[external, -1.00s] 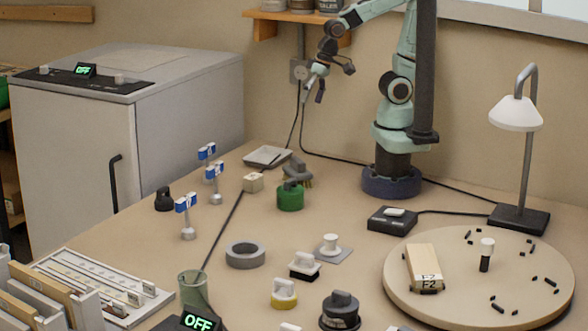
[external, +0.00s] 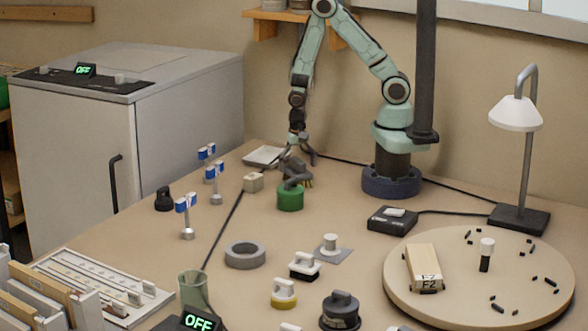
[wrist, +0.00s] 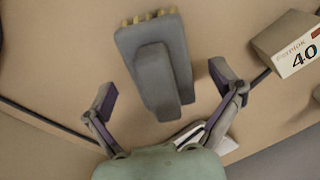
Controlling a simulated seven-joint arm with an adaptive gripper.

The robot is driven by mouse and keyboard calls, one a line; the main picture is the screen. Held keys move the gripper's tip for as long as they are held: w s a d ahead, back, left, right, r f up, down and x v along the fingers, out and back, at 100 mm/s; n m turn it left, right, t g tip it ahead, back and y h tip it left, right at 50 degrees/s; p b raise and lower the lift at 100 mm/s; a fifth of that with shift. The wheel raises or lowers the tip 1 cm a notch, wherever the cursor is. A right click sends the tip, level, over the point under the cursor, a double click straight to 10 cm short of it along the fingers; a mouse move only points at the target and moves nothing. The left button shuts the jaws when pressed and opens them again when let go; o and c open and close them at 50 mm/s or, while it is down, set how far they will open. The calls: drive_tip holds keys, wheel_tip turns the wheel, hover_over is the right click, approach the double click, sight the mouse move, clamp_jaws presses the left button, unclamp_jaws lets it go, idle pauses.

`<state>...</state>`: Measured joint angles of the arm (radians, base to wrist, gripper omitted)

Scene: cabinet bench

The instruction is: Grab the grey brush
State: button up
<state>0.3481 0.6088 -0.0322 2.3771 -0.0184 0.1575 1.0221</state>
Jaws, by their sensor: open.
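The grey brush (external: 292,166) lies on the bench behind a green round object, partly hidden by it in the external view. In the wrist view the brush (wrist: 158,72) shows its raised grey handle and a row of yellowish bristles at the far end. My gripper (external: 302,153) is low over the brush, pointing down. In the wrist view my gripper (wrist: 163,82) is open, with one finger on each side of the brush and a gap on both sides. I cannot tell the exact height of the fingertips above the bench.
The green object (external: 290,199) stands just in front of the brush. A shallow tray (external: 262,158) lies behind, near a finger. A cable runs close by.

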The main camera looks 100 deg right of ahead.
drive_tip(key=shift+f, duration=0.65)
drive_tip(key=shift+c, duration=0.3)
drive_tip(key=c, duration=1.3)
drive_tip(key=shift+o, duration=0.2)
